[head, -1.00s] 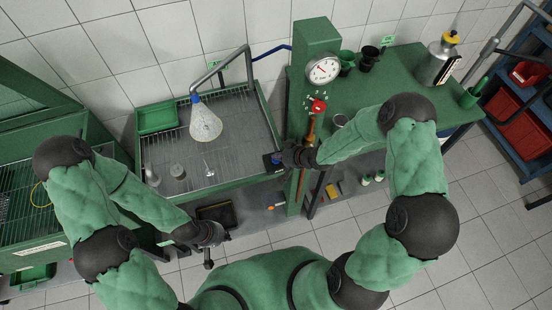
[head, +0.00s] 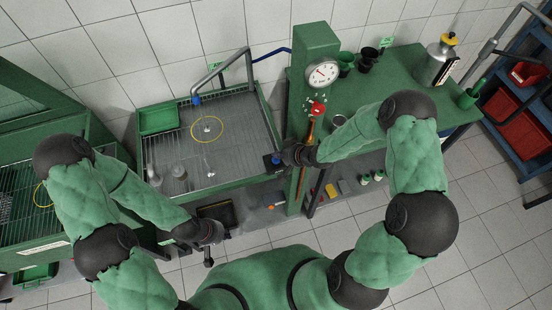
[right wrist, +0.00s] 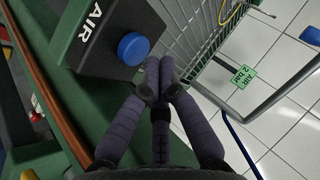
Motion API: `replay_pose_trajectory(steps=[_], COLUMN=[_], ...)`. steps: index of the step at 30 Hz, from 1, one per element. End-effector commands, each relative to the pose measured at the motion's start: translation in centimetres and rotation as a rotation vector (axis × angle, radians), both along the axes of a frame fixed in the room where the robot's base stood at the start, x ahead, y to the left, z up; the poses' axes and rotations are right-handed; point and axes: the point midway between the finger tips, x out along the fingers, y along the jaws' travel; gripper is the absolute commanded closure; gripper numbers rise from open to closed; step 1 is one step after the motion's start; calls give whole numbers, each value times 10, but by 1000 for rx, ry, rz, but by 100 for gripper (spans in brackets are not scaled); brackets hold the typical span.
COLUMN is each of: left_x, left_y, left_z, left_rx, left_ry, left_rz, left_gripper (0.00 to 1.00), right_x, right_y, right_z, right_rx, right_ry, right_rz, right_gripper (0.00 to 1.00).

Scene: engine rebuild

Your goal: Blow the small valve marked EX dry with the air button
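A small valve (head: 207,129) sits on the tray's grid inside a yellow ring (head: 194,137), below the blue air nozzle (head: 196,100). Another small pale part (head: 209,165) lies nearer the front. No EX mark can be read at this size. The blue air button (right wrist: 133,48) is on a dark box marked AIR; the box also shows in the head view (head: 272,160). My right gripper (right wrist: 158,72) is shut and empty, its fingertips just beside the button; contact cannot be told. My left gripper (head: 208,235) hangs in front of the tray, its fingers unclear.
Two grey parts (head: 178,170) stand at the tray's left. A green bin (head: 157,118) is in its back left corner. A green post with a gauge (head: 322,73) rises right of the tray.

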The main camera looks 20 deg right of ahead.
Motion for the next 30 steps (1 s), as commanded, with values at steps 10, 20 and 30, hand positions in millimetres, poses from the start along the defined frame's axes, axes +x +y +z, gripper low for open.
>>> replay_pose_trajectory(steps=[10, 20, 30], left_x=[0, 0, 0], left_y=[0, 0, 0], left_z=[20, 44, 45], left_rx=[0, 0, 0], left_ry=[0, 0, 0], left_rz=[0, 0, 0], left_gripper=[100, 100, 100], right_x=[0, 0, 0], right_y=[0, 0, 0], right_z=[21, 49, 50], right_rx=[0, 0, 0], right_ry=[0, -1, 0], right_rz=[0, -1, 0], right_gripper=[100, 100, 100])
